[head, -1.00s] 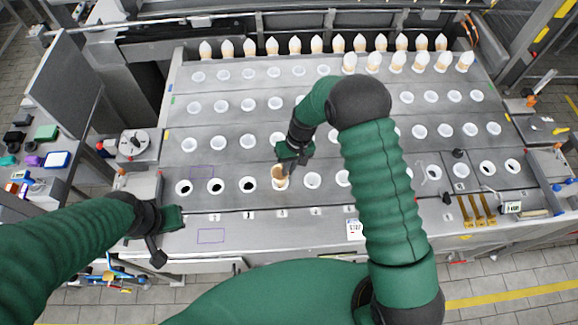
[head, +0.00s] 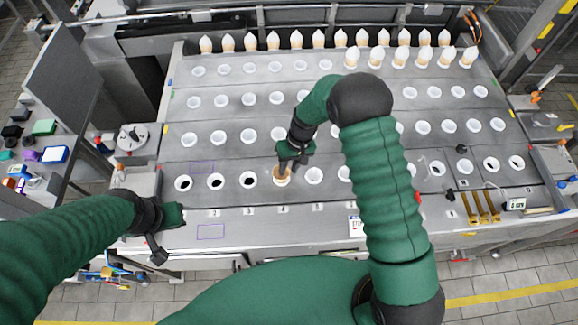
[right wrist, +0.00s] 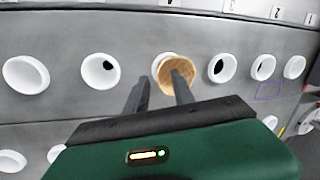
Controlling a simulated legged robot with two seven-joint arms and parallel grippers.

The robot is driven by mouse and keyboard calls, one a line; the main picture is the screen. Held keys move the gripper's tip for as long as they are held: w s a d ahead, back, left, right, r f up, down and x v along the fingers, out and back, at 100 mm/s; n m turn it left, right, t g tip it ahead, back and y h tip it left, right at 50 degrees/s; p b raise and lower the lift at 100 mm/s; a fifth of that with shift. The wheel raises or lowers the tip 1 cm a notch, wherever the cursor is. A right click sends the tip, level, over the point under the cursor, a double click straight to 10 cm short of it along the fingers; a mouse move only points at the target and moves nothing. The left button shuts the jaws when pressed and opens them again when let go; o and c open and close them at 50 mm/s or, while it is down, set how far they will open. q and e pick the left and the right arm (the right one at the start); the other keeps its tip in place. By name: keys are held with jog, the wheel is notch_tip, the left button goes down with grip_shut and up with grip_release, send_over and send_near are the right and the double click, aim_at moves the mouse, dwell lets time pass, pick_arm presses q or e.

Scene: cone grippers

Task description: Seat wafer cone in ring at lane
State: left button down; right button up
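A tan wafer cone (head: 283,182) sits in a white ring of the front row, above the label that looks like 4. In the right wrist view the cone (right wrist: 171,80) shows its open mouth inside the white ring (right wrist: 156,70). My right gripper (head: 285,170) is right above this ring. In the right wrist view its two fingers (right wrist: 159,77) stand apart. One finger overlaps the cone's mouth and the other is left of the ring; the cone is not clamped between them. My left gripper (head: 172,217) is at the table's front left, its fingers unclear.
Several white rings fill rows on the grey table (head: 350,110). Cream-tipped cones (head: 273,41) line the back edge. Brass bars (head: 480,207) and a small display (head: 515,204) are at front right. A dark knob (head: 461,149) stands near the right rings.

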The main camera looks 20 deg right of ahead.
jog(key=shift+w+d+r, duration=0.1)
jog(key=shift+r, duration=0.3)
jog(key=b+v, duration=0.3)
jog(key=v, duration=1.3)
jog(key=shift+b, duration=0.3)
jog(key=shift+f, duration=0.1)
